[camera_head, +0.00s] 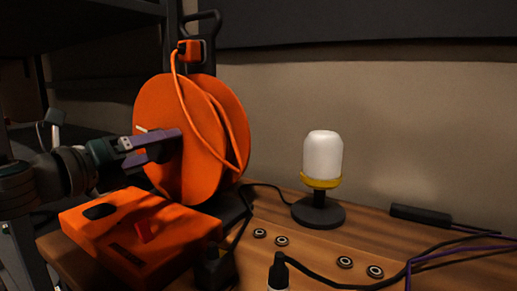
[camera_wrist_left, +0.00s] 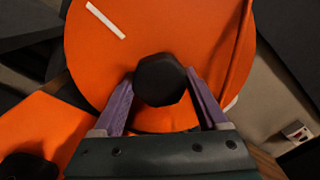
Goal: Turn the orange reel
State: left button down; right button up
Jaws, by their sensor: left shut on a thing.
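The orange reel (camera_head: 184,166) stands upright at the left of the desk, with an orange cable running over its face. In the left wrist view the reel's orange face (camera_wrist_left: 110,40) fills the top, with a short white mark at upper left and a black knob (camera_wrist_left: 160,80) in front. My left gripper (camera_head: 172,144) is at the reel's face. In the left wrist view its purple fingers (camera_wrist_left: 160,92) are on both sides of the black knob, shut on it. My right gripper is not in view.
An orange box (camera_head: 140,235) with a red switch lies in front of the reel. A white lamp (camera_head: 322,157) with a yellow ring stands on a black base to the right. Black and purple cables (camera_head: 440,257) cross the desk's right side. Round sockets (camera_head: 345,262) sit in the wooden top.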

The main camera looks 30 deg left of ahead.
pick_arm(q)
jog(key=shift+m, duration=0.8)
grip_release()
jog(key=shift+s, duration=0.15)
jog(key=s, duration=0.9)
jog(key=shift+s+a+b, duration=0.35)
jog(key=shift+a, duration=0.05)
